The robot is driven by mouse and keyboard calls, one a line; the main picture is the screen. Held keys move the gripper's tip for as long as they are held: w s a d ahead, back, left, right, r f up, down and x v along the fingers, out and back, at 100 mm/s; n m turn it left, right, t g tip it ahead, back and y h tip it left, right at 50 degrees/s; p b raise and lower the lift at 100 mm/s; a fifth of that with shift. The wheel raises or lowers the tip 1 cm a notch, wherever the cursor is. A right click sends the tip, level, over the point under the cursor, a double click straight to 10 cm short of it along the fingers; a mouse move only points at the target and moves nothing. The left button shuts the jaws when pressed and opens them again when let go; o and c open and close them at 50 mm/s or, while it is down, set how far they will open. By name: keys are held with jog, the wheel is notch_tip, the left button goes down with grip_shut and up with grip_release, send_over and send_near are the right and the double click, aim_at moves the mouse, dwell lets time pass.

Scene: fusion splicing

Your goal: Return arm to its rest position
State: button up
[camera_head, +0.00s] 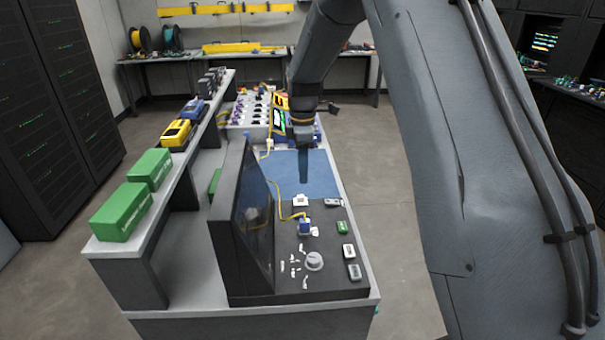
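My arm comes down from the top of the head view, with a large grey link filling the right side. Its dark wrist ends over the workbench, and my gripper (303,142) hangs above the far part of the blue mat (318,178). The gripper is small and dark here, and I cannot see whether its fingers are apart. A dark strip lies just below it on the mat; I cannot tell whether it is a finger or a shadow. I see nothing clearly held.
The bench has a black splicing unit (325,265) with a raised screen (255,232), a yellow cable (279,205) and small white parts. Green boxes (122,210) and a yellow device (176,134) stand on the left shelf. Server racks (65,95) are far left. Floor (375,165) right of the bench is clear.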

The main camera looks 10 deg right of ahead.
jog(key=s+d+m, duration=0.2)
jog(key=s+m, duration=0.6)
jog(key=s, duration=0.7)
jog(key=s+d+r+m+t, duration=0.1)
jog(key=s+d+m, duration=0.1)
jog(key=s+m, duration=0.6)
jog(key=s, duration=0.7)
jog(key=shift+s+m, duration=0.2)
jog(key=shift+m, duration=0.1)
jog(key=shift+d, duration=0.15)
